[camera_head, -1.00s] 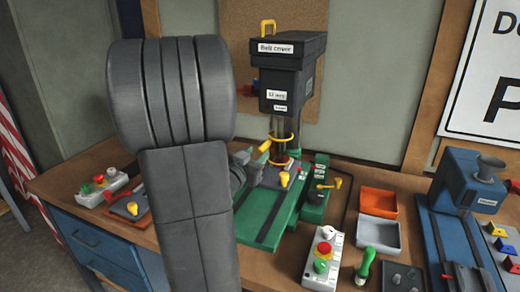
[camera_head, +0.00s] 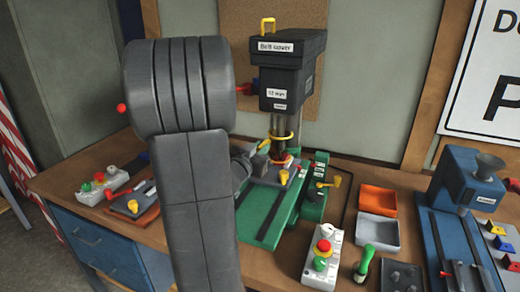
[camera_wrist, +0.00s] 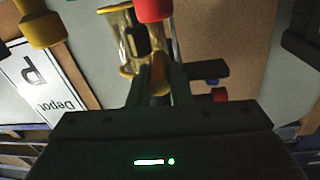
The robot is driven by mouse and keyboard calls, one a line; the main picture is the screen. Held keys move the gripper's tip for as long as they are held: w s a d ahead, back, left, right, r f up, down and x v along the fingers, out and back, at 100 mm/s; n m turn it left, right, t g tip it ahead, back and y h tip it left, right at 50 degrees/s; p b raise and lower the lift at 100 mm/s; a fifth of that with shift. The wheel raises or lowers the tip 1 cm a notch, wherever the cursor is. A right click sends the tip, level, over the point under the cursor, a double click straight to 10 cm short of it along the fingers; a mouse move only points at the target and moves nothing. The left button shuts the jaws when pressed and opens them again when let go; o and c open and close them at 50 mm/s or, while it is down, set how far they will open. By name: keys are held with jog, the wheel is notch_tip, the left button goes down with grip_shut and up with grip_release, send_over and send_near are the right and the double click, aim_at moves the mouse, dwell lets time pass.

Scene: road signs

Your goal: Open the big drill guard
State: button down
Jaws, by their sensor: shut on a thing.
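The big drill (camera_head: 280,75) is a black-headed press labelled "Belt cover", on a green base. Its guard (camera_head: 283,137) is a clear sleeve with yellow rings around the spindle. A yellow handle (camera_head: 263,145) sticks out on the guard's left. In the wrist view the guard (camera_wrist: 130,38) is just beyond the fingertips. My gripper (camera_wrist: 156,82) is shut on the guard's yellow handle (camera_wrist: 160,68), with a finger on each side. In the head view my arm covers most of the gripper.
A red knob (camera_head: 122,108) shows left of my arm; a red knob (camera_wrist: 153,9) is also close above the fingers in the wrist view. A control box (camera_head: 323,255), trays (camera_head: 376,233) and a blue machine (camera_head: 467,180) stand at right. Another control box (camera_head: 103,184) stands at left.

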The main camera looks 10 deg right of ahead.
jog(key=shift+r+p, duration=1.95)
jog(key=shift+r, duration=0.75)
jog(key=c, duration=1.3)
grip_release()
jog(key=shift+f, duration=0.1)
jog(key=shift+s+a, duration=0.1)
jog(key=b+v, duration=0.2)
jog(key=v, duration=1.1)
jog(key=shift+s+a, duration=0.15)
jog(key=shift+s, duration=0.1)
